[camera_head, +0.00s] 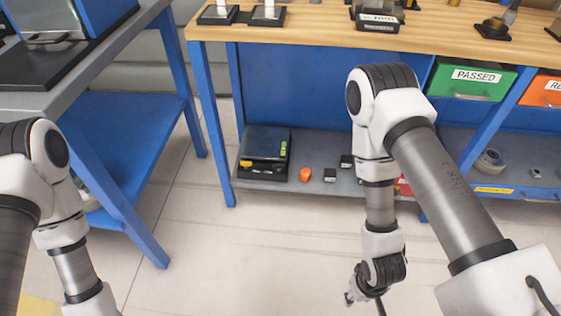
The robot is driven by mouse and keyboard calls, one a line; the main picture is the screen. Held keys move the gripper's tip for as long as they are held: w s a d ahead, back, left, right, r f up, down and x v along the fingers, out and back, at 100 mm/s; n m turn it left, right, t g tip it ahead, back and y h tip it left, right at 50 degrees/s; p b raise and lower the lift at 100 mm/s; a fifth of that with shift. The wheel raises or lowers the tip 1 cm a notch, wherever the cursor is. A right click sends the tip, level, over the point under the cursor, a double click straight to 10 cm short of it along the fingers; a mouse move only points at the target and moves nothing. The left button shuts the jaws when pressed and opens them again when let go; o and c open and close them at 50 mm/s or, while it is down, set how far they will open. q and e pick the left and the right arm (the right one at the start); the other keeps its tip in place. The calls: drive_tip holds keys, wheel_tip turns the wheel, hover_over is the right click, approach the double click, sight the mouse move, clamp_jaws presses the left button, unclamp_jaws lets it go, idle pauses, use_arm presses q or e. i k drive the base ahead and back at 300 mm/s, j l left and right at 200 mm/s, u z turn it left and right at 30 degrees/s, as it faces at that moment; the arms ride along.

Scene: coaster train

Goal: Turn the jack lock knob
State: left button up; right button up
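I cannot pick out a jack lock knob for certain in the head view. My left arm comes in at the left edge and runs down out of the picture, so its gripper is not seen. My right arm reaches down in front of the wooden bench (320,33), and its wrist end hangs over the bare floor, apart from the bench. Only a small part of what may be my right gripper (354,293) shows there, too little to tell its fingers or any held thing.
The bench's lower shelf (325,187) holds a black device (265,152) with yellow parts, an orange piece (306,174) and small dark blocks. A green PASSED bin (470,80) hangs under the top. A blue-legged table (130,215) stands left. The floor between (240,255) is clear.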

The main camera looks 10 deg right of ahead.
sight(278, 166)
drive_tip(key=i+l+u, duration=0.15)
drive_tip(key=l+u, duration=0.2)
drive_tip(key=i+l+u, duration=0.1)
drive_tip(key=l+u, duration=0.55)
